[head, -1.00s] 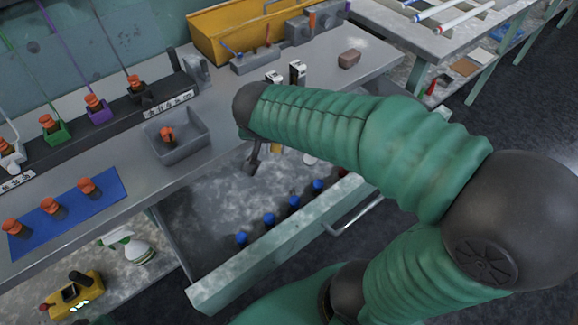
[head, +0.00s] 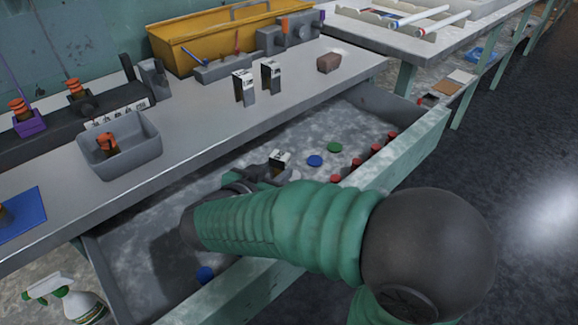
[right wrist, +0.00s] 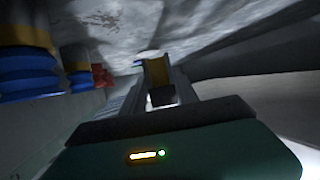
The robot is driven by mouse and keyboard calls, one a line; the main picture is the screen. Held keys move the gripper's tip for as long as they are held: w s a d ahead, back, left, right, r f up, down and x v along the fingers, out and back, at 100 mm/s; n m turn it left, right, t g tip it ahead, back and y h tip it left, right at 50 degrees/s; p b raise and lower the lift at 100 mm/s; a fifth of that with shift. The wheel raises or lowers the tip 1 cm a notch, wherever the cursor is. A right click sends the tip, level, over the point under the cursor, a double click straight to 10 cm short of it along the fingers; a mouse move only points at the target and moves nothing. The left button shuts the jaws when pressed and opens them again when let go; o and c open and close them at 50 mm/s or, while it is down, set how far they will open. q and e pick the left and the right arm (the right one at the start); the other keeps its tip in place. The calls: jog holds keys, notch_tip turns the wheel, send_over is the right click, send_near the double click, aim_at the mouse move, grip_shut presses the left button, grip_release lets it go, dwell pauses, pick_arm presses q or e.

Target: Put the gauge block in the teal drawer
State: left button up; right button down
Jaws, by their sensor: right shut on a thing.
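My right gripper (head: 268,172) is over the open drawer, inside the outline of its walls. It is shut on a small steel-coloured gauge block with a light top (head: 281,159). In the right wrist view the fingers (right wrist: 158,88) close around a piece with an ochre face and dark end (right wrist: 157,74). The drawer has a worn teal front (head: 412,152) and a grey, mottled floor (head: 300,135). I cannot tell whether the block touches that floor. My forearm hides part of the drawer. My left gripper is not in view.
Two similar upright blocks (head: 245,88) (head: 271,77) stand on the bench beside a brown block (head: 329,62). Red-capped pieces (head: 364,160) line the drawer front. Blue (head: 315,161) and green (head: 335,147) discs lie behind them. A grey bin (head: 130,150) stands at left.

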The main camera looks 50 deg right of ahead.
aim_at(289, 158)
jog(key=d, duration=0.2)
jog(key=w+d+b, duration=0.1)
jog(key=d, duration=0.2)
jog(key=w+d+f, duration=0.1)
jog(key=d, duration=0.1)
jog(key=shift+d+b, duration=0.2)
jog(key=shift+b, duration=0.15)
jog(key=shift+w+d+f+b, duration=0.1)
jog(key=shift+f+b, duration=0.35)
jog(key=shift+f, duration=0.15)
jog(key=shift+r, duration=0.1)
jog(key=c, duration=0.9)
grip_release()
